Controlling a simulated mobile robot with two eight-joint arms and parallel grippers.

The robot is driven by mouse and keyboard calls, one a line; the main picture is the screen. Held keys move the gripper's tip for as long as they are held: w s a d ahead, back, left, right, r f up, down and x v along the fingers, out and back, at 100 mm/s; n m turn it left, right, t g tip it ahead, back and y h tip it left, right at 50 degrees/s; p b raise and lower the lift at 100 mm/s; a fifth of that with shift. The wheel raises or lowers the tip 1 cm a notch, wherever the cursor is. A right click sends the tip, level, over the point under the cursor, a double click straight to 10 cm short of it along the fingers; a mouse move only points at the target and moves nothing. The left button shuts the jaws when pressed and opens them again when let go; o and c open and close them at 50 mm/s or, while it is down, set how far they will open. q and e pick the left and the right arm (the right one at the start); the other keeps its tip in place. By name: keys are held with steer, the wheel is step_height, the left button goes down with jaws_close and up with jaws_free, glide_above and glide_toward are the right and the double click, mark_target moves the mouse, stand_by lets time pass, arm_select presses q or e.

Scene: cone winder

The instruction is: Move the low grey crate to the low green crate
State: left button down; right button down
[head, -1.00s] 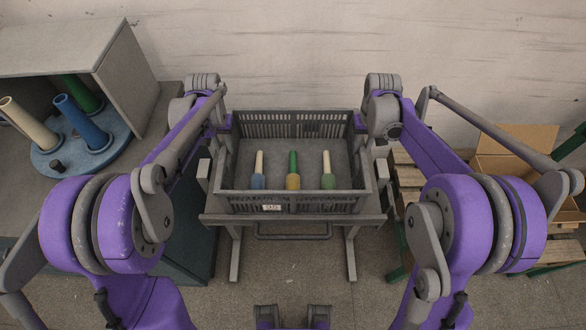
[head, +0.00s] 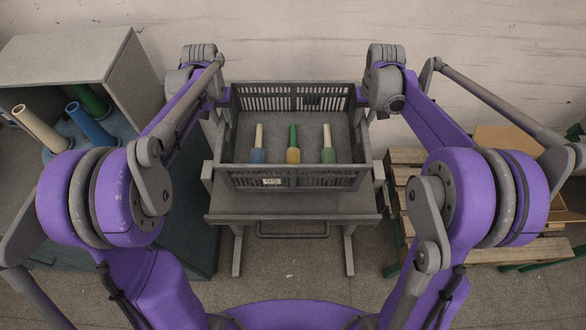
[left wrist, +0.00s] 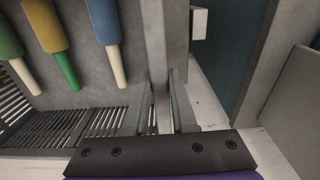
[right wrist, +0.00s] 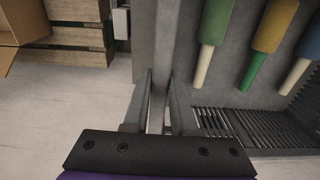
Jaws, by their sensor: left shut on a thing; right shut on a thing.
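The low grey crate (head: 330,179) is slatted and has a small white label on its front wall. It holds three tubes with blue, yellow and green lower parts. My left gripper (head: 225,96) is shut on the crate's left side wall, and the wall also shows between its fingers in the left wrist view (left wrist: 157,100). My right gripper (head: 362,95) is shut on the right side wall, as the right wrist view (right wrist: 159,100) also shows. The crate looks level, over a grey stand; I cannot tell whether it touches it. I cannot make out a low green crate.
The grey stand (head: 290,205) has legs and a low front bar. At the right are wooden pallets (head: 410,160) and an open cardboard box (head: 500,140). A wall closes the back.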

arm_select(q)
steer(key=shift+s, duration=0.25)
arm_select(e)
steer(key=shift+s, duration=0.25)
arm_select(q)
steer(key=shift+w+f, duration=0.1)
arm_select(e)
steer(key=shift+w+f, duration=0.1)
arm_select(q)
steer(key=shift+f, duration=0.1)
